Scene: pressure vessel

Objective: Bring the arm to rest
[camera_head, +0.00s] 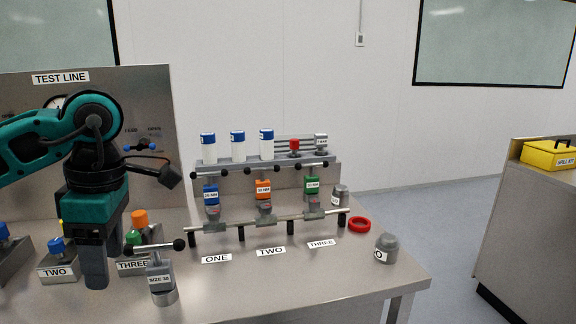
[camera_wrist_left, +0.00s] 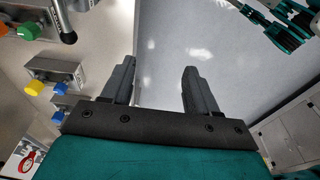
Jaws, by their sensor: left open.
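My left arm (camera_head: 40,140) comes in from the left in the head view, bent at a teal joint, with its hand pointing down. My left gripper (camera_head: 96,268) hangs over the left part of the steel table, in front of the panel marked TEST LINE. In the left wrist view the gripper (camera_wrist_left: 160,85) has its two dark fingers well apart with nothing between them. A block marked THREE (camera_head: 133,263) is just right of the fingers, partly hidden. I cannot tell whether they touch. My right gripper does not show in the head view.
A T-handled tool marked SIZE 30 (camera_head: 161,280) stands close right of the gripper. A block marked TWO (camera_head: 58,268) is on its left. A rack (camera_head: 265,170) with bottles stands behind a low rail (camera_head: 265,222). A red ring (camera_head: 359,224) and grey cap (camera_head: 386,248) lie right.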

